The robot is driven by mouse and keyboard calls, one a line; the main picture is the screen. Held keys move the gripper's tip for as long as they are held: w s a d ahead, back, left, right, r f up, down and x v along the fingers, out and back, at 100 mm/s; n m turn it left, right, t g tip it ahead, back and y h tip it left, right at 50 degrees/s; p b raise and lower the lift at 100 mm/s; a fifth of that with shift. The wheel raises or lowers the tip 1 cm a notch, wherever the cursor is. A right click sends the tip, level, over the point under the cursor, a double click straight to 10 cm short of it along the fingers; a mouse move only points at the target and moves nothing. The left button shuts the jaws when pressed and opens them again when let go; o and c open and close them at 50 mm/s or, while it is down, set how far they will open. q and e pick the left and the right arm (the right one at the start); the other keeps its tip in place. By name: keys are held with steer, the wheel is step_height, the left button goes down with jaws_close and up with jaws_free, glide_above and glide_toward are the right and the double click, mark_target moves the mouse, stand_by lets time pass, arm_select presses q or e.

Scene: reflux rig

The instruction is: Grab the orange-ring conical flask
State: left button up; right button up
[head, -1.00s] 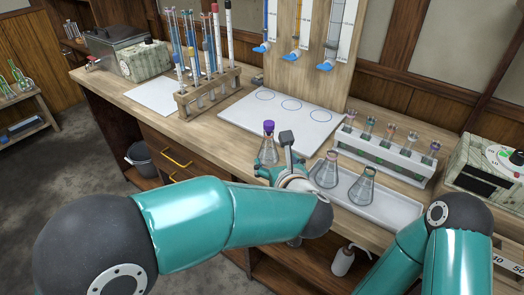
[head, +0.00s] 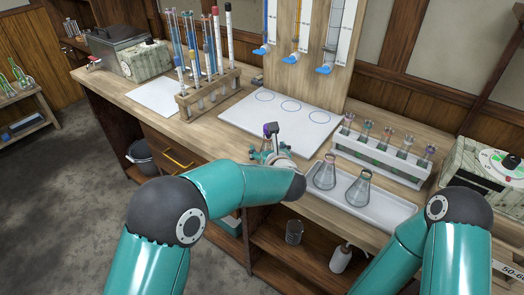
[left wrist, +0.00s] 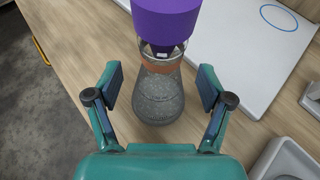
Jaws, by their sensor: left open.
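The conical flask (left wrist: 158,97) with an orange ring (left wrist: 161,67) and a purple stopper (left wrist: 165,22) stands upright on the bench in the left wrist view. My left gripper (left wrist: 160,86) is open, with one finger on each side of the flask; a gap shows between each pad and the glass. In the head view my left gripper (head: 268,152) hides most of this flask, and only the purple stopper (head: 267,130) shows clearly. My right gripper is out of view.
Two more flasks (head: 325,174) (head: 359,189) stand in a white tray (head: 390,219) to the right. A white board (head: 312,122) with blue circles lies behind. A test-tube rack (head: 205,98) stands at the back left, and a white vial rack (head: 382,157) at the right.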

arm_select(q)
steer(key=c, duration=1.5)
jaws_close()
steer(key=shift+r, duration=0.1)
